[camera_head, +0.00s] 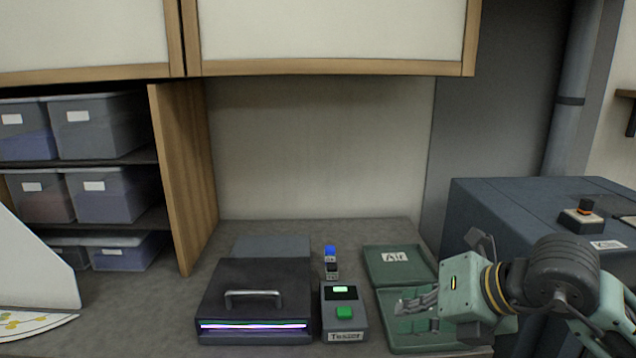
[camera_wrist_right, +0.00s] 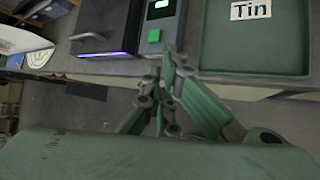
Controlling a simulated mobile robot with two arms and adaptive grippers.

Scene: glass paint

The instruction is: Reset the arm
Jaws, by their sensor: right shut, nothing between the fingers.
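My right gripper (camera_head: 432,302) is shut and empty, above the right part of the counter in front of the green case. It comes in from the right and its fingers point left, toward the tester. In the right wrist view the fingers (camera_wrist_right: 165,95) are closed together, just below the tester. The left gripper is not in view.
A dark box with a handle and a glowing slot (camera_head: 254,300) stands on the counter. The tester (camera_head: 345,322) with a green button stands beside it. An open green case (camera_head: 385,262) lies at right. A blue cabinet (camera_head: 500,215) and wall cupboards (camera_head: 330,35) border the space.

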